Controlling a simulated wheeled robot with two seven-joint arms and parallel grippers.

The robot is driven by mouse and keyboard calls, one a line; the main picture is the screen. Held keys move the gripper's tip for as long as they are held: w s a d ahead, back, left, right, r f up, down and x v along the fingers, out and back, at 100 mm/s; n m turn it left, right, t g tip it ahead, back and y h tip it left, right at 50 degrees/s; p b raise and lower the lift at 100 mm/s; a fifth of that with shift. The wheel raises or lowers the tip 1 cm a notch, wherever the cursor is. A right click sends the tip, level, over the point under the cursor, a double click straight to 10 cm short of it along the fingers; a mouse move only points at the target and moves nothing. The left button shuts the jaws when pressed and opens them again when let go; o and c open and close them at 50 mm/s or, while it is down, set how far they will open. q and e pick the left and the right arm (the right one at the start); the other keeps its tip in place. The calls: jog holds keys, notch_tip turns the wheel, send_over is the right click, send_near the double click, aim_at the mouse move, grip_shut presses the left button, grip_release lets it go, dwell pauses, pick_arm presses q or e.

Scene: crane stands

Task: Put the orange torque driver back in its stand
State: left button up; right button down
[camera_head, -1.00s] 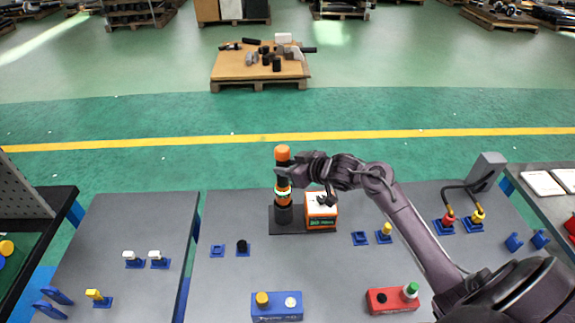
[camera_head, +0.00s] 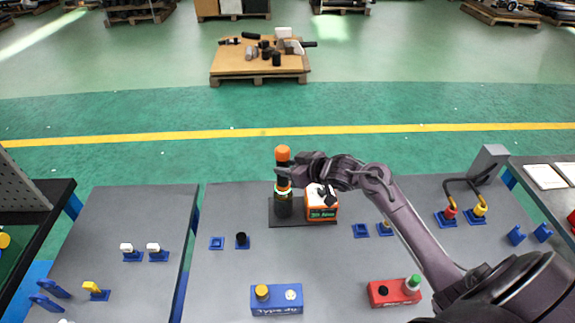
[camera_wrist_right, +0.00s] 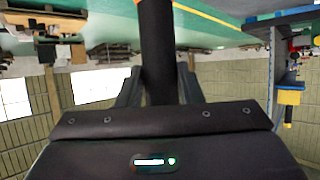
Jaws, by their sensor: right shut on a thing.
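The torque driver (camera_head: 283,154) has an orange top and a dark body with a pale green-orange band. It stands upright at the dark stand (camera_head: 277,220) on the middle table. My right gripper (camera_head: 284,171) reaches in from the right and is shut on the driver's dark upper part, below the orange top. The driver's lower end is over or in the stand's black round holder (camera_head: 283,208); I cannot tell how deep it sits. In the right wrist view a dark shaft (camera_wrist_right: 157,45) runs between the fingers. My left gripper is not in view.
An orange and white box (camera_head: 321,208) stands beside the holder, close under my right wrist. A blue block (camera_head: 277,300) and a red block (camera_head: 395,293) with knobs lie nearer. Small blue sockets (camera_head: 217,243) are to the left. A plug unit (camera_head: 489,165) stands at the right.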

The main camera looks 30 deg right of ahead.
jog(key=c, duration=0.9)
grip_release()
jog(key=shift+s+f, duration=0.15)
jog(key=shift+f, duration=0.2)
jog(key=p+v, duration=0.4)
jog(key=v, duration=0.1)
jog(key=shift+r+p, duration=0.2)
jog(key=shift+p, duration=0.1)
jog(key=b+v, duration=0.1)
jog(key=v, duration=0.6)
jog(key=shift+s+d+r+b, duration=0.1)
jog(key=shift+s+b, duration=0.2)
jog(key=shift+b, duration=0.1)
